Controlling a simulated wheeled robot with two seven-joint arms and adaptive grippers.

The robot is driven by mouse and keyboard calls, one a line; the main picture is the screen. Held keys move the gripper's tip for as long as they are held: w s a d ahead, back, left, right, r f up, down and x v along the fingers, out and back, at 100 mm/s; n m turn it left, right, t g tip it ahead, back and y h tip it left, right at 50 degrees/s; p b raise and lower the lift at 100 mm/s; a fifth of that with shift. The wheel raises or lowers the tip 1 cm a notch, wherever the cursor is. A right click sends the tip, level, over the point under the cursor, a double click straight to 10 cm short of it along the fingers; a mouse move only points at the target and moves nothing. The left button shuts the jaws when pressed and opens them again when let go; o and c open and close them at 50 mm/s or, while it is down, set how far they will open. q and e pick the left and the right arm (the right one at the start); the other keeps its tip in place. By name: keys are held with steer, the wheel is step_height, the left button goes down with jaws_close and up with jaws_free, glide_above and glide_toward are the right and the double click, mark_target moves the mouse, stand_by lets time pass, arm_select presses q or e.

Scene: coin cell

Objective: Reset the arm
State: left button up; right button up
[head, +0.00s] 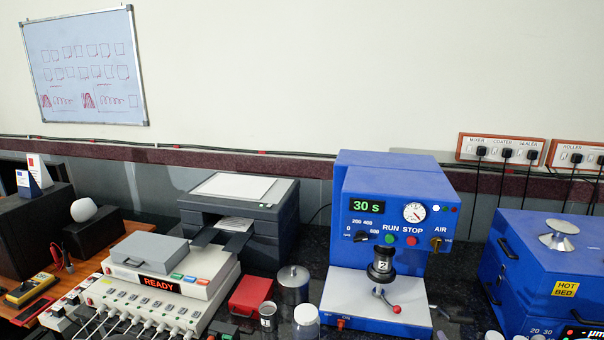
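Neither of my arms shows in the head view, and both grippers are out of sight. A blue press machine (400,190) stands at the centre right of the dark bench. Its display reads 30 s, and a black part marked 2 hangs above its pale base plate (345,290). A small lever with a red knob (396,309) sits on that plate.
A white unit reading READY (205,262) and a dark printer (262,225) stand left. A blue hot-bed machine (520,245) fills the right. Cables hang from wall sockets (500,149).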

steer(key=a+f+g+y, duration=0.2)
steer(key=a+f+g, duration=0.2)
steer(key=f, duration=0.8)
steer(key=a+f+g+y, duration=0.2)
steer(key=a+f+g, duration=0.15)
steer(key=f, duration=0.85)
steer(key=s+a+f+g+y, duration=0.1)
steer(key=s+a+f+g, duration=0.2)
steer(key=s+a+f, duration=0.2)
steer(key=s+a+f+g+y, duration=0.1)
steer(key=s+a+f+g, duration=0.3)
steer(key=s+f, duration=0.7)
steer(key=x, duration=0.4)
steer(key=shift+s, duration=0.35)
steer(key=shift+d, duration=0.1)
